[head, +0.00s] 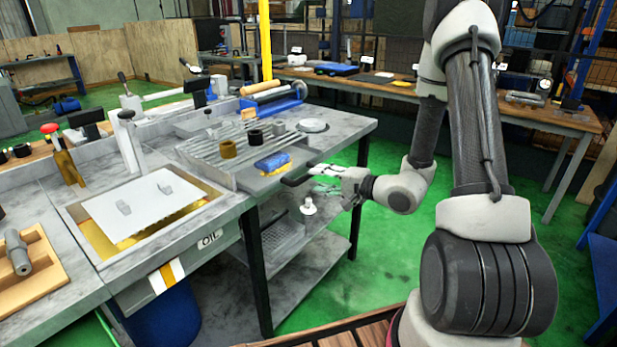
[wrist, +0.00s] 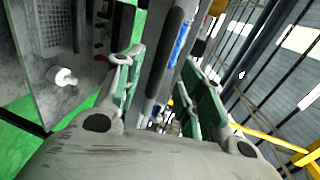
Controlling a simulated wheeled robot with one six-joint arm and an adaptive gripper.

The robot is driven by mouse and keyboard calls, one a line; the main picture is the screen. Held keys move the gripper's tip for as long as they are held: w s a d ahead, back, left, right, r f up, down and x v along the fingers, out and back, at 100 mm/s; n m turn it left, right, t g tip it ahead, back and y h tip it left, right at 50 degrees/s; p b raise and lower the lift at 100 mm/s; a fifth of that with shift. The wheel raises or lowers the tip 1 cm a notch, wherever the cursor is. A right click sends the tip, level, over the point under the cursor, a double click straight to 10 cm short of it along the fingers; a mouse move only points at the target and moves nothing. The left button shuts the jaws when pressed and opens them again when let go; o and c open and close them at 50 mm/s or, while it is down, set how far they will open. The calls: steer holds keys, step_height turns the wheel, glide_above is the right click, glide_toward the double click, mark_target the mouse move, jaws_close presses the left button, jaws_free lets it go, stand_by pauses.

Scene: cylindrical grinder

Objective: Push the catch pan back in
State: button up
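A blue bin (head: 167,318) stands below the pan. Green floor is open at right.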

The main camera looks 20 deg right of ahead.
mark_target(310, 177)
steer(key=x, duration=0.5)
steer(key=shift+w+a, duration=0.15)
steer(key=shift+w, duration=0.1)
jaws_close()
